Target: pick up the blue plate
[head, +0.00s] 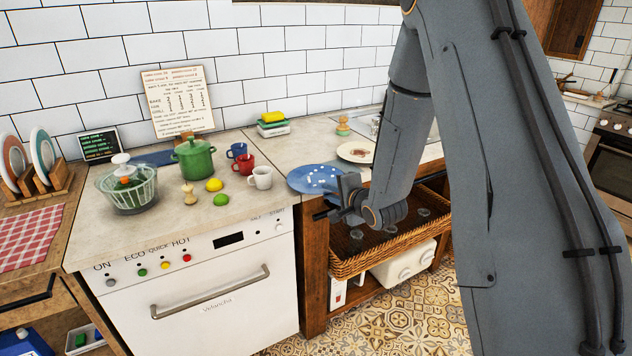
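The blue plate (302,180) lies near the front edge of the counter, with several small white pieces on it. My gripper (328,212) is at the plate's lower right side, in front of the counter edge, and overlaps part of the plate's right rim in the head view. I cannot tell whether it touches the plate. Its fingers point left and are small and dark, so their opening is unclear.
A white mug (261,178), a red mug (243,164) and a lime (221,199) stand left of the plate. A cream plate (356,152) lies behind and right. A wicker basket (345,266) with glasses is below my gripper. A green pot (194,160) stands farther left.

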